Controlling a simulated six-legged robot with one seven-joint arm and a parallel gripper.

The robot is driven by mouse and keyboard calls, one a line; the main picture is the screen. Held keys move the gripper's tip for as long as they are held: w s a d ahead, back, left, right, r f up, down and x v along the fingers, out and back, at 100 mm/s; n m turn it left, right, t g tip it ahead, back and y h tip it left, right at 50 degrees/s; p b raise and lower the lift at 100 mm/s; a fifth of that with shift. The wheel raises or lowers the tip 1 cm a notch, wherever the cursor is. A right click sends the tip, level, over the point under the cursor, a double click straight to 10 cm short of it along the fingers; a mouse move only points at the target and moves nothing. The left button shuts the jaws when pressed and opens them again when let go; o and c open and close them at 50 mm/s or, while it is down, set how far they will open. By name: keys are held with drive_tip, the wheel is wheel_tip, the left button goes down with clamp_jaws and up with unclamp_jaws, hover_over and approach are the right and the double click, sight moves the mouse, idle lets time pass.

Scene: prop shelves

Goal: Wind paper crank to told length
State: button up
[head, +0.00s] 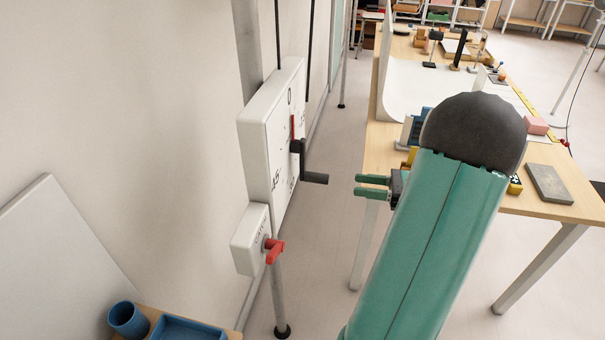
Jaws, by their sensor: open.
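The paper crank is a white box (262,140) mounted on a grey pole by the wall at the left of centre. Its face carries dial marks, with "0" at the top, and a red pointer (293,127) near the top. A dark crank handle (314,178) sticks out to the right from the face. Below it, a smaller white box (250,238) carries a red lever (274,250). My gripper (358,186) is open and empty, to the right of the crank handle and apart from it, its green fingers pointing left at the handle. My arm hides part of the table behind.
A wooden table (557,160) with a white curved sheet (404,95), a grey slab (549,183) and a pink block (535,126) stands behind my arm at the right. A blue cup (128,319) and blue tray (188,330) are at the lower left. Floor between crank and table is clear.

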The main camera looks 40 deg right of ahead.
sight(305, 176)
drive_tip(key=x, duration=1.3)
drive_tip(key=shift+w+d+r, duration=0.15)
clamp_jaws()
